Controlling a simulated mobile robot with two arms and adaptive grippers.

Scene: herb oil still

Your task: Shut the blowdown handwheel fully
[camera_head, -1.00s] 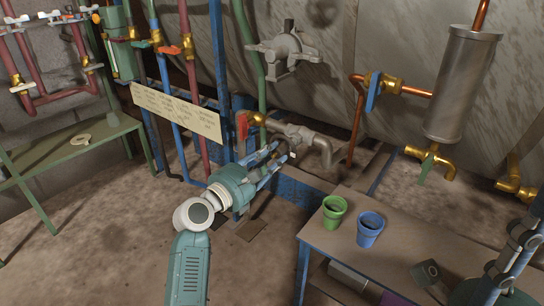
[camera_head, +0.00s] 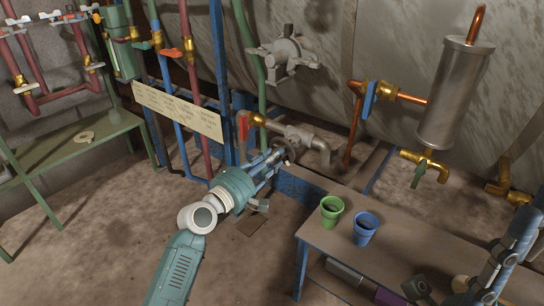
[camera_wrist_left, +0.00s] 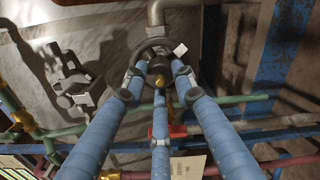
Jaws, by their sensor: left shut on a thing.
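The blowdown handwheel is a small dark round wheel (camera_head: 284,150) on the grey pipe valve, low in the middle of the head view. In the left wrist view the dark wheel rim (camera_wrist_left: 150,45) shows between and beyond my fingertips, with a brass-coloured part at its centre. My left gripper (camera_head: 277,156) reaches it from the lower left, its blue fingers shut on the wheel; it also shows in the wrist view (camera_wrist_left: 160,80). The fingers hide part of the wheel. My right gripper (camera_head: 518,238) is partly in view at the right edge, away from the valve; its fingertips are unclear.
A red-handled brass valve (camera_head: 244,127) sits just left of the handwheel. A low table (camera_head: 400,250) with a green cup (camera_head: 332,209) and a blue cup (camera_head: 366,227) stands to the right. A cream label board (camera_head: 178,110) hangs behind my left arm.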

